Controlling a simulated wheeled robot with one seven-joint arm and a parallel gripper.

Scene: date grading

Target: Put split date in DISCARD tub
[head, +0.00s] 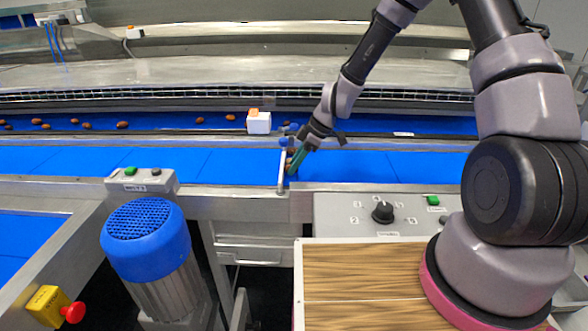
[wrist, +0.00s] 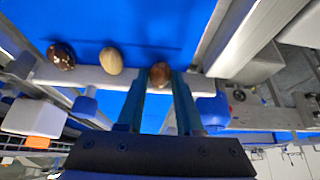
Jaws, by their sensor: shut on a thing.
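My gripper (head: 294,164) reaches down to the near blue belt beside a metal bar in the head view. In the wrist view its two teal fingers (wrist: 160,85) are shut on a brown date (wrist: 160,73). To its left in that view are a tan date (wrist: 111,61) and a dark, glossy date with pale specks (wrist: 61,57), both along the metal bar. I cannot tell from the surfaces which date is split. No tub marked DISCARD can be made out in either view.
The metal bar (head: 282,172) crosses the near belt (head: 215,163). Several dates lie on the far belt (head: 170,121), near a white box with an orange top (head: 259,122). A control panel with a knob (head: 382,211) and a blue motor (head: 146,235) stand in front.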

